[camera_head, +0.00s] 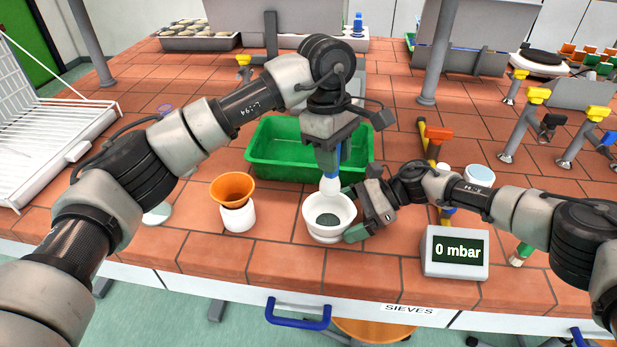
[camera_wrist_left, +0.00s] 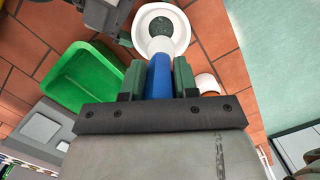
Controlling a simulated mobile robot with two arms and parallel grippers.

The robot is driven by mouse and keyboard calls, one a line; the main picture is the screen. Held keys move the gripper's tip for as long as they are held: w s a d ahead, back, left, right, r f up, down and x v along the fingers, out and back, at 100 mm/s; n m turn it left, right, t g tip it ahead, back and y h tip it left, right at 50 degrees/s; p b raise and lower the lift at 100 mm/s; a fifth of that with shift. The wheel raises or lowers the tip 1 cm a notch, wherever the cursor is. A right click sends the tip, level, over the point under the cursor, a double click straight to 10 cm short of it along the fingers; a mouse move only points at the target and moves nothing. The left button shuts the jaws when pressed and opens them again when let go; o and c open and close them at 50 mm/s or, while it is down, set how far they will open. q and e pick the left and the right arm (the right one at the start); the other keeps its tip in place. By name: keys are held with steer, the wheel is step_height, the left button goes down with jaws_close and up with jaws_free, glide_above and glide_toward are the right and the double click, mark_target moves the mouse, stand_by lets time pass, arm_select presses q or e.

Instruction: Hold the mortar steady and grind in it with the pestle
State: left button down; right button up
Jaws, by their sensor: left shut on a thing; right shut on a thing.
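The white mortar (camera_head: 318,234) stands on the tiled bench near its front edge, with a dark green content (camera_head: 328,219) inside. It also shows at the top of the left wrist view (camera_wrist_left: 184,14). My right gripper (camera_head: 366,221) is shut on the mortar's right side at the rim. My left gripper (camera_head: 333,160) is above the mortar, pointing down, shut on the pestle (camera_head: 331,186). The pestle has a blue handle, clear in the left wrist view (camera_wrist_left: 160,76), and a white head at the mortar's far rim. Whether the head touches the content cannot be told.
A green tray (camera_head: 265,166) is just behind the mortar. An orange funnel (camera_head: 232,188) on a white jar (camera_head: 238,217) stands to the left. A display reading 0 mbar (camera_head: 455,253) stands to the right. Yellow-topped taps (camera_head: 535,97) are further right.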

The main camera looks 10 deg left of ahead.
mark_target(331, 194)
stand_by(0.5)
arm_select(q)
steer(key=shift+f, duration=1.8)
steer(key=shift+f, duration=1.7)
steer(key=shift+f, duration=0.3)
steer(key=shift+f, duration=0.85)
steer(key=shift+f, duration=0.15)
